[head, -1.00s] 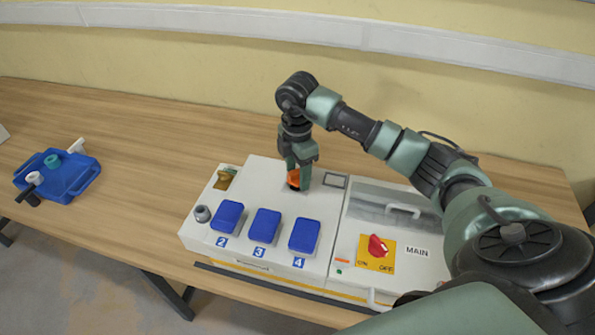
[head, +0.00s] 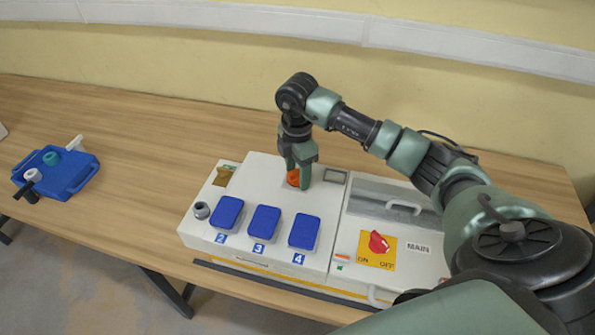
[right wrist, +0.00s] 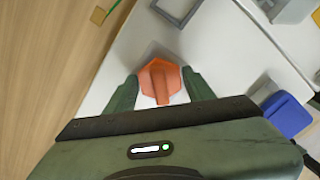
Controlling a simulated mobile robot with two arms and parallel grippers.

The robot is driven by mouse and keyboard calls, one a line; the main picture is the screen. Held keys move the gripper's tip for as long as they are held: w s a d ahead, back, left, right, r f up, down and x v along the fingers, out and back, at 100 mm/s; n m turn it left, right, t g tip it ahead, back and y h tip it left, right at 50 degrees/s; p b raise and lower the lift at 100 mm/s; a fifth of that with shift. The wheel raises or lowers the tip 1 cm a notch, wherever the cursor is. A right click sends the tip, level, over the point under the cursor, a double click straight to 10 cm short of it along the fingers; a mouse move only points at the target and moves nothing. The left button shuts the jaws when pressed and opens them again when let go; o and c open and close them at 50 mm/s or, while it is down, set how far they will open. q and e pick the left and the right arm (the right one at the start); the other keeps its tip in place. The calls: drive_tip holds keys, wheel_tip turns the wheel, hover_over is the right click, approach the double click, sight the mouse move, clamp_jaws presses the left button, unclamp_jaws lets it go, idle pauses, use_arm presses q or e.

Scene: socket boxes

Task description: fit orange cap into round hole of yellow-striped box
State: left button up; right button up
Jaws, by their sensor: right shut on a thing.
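The orange cap (head: 293,178) is at the back of the white top of the yellow-striped box (head: 262,181). In the right wrist view the cap (right wrist: 160,82) shows a raised ridge and sits between the two green fingers. My right gripper (head: 299,176) points down and is shut on the cap. The cap is at or just above the box top; whether it sits in a hole I cannot tell, as the cap and fingers hide that spot. My left gripper is not in view.
Several blue covers, such as the one marked 3 (head: 264,222), stand at the box front. A grey socket (head: 201,210) is at its left. The MAIN box (head: 417,262) with a red switch (head: 378,243) adjoins on the right. A blue tray (head: 72,178) lies far left; table between is clear.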

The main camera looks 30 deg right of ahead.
drive_tip(key=shift+f, duration=0.25)
drive_tip(key=o, duration=1.3)
drive_tip(key=shift+s+r, duration=0.1)
drive_tip(key=shift+o, duration=1)
drive_tip(key=shift+s+f, duration=0.1)
drive_tip(key=shift+f, duration=0.1)
drive_tip(key=r+b, duration=0.1)
drive_tip(key=r, duration=0.3)
drive_tip(key=r+b, duration=0.1)
drive_tip(key=r, duration=0.3)
drive_tip(key=shift+w, duration=0.2)
drive_tip(key=shift+r, duration=0.35)
wheel_tip(320, 180, up, 7)
drive_tip(key=p, duration=0.5)
drive_tip(key=shift+f+p, duration=0.15)
drive_tip(key=shift+p, duration=0.15)
